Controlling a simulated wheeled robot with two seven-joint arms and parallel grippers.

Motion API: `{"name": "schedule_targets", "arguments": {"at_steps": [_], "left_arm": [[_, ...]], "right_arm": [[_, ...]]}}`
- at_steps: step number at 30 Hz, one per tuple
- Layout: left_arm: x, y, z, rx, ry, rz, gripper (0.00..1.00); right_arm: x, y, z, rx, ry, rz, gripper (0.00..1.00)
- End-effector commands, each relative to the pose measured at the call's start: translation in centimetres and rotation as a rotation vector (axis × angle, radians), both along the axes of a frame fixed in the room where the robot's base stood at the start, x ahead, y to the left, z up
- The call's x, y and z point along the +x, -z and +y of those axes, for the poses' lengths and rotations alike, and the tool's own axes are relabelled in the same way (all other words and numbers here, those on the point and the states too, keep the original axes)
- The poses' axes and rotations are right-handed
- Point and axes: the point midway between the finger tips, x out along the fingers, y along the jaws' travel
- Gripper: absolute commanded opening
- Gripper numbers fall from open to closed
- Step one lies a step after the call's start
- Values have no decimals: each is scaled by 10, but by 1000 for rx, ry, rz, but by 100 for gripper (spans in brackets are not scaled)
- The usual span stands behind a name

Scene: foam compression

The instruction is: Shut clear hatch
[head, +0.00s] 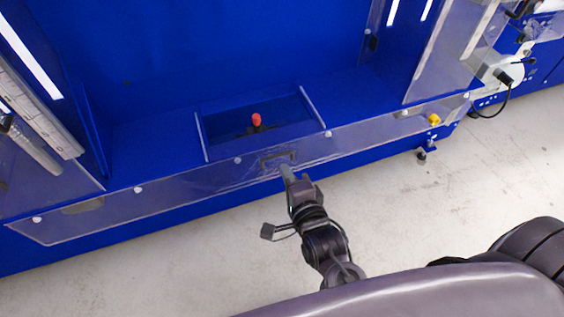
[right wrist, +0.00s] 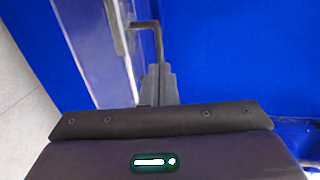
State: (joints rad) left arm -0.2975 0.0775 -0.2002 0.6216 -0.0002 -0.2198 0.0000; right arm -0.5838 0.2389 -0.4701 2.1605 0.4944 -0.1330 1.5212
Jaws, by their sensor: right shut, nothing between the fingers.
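The clear hatch (head: 350,138) is a long see-through panel along the front edge of the blue machine. It seems folded down, and the opening above it is uncovered. Its dark handle (head: 277,158) is near the middle of the panel. My right gripper (head: 286,170) is shut and empty, with its fingertips at the handle. In the right wrist view the shut fingers (right wrist: 158,84) point at the dark bent handle (right wrist: 145,25), beside the clear panel (right wrist: 96,50). Whether they touch it I cannot tell. My left gripper is out of view.
Inside the blue machine (head: 240,50) is a recess with a red-topped part (head: 256,120). Clear side panels stand at left and right. A yellow knob (head: 434,120) is near the right end of the hatch. The pale floor (head: 480,190) in front is clear.

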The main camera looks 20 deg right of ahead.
Motion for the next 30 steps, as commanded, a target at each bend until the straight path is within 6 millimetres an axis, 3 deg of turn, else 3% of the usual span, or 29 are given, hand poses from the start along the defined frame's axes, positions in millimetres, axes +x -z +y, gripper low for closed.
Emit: {"name": "schedule_targets", "arguments": {"at_steps": [6, 23, 26, 30], "left_arm": [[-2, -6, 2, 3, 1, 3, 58], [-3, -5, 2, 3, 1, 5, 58], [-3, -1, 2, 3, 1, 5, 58], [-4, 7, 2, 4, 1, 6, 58]], "right_arm": [[26, 4, 1, -2, -1, -1, 0], [39, 8, 1, -1, 0, -1, 0], [58, 8, 1, 0, 3, -5, 0], [99, 8, 3, 1, 4, -7, 0]]}}
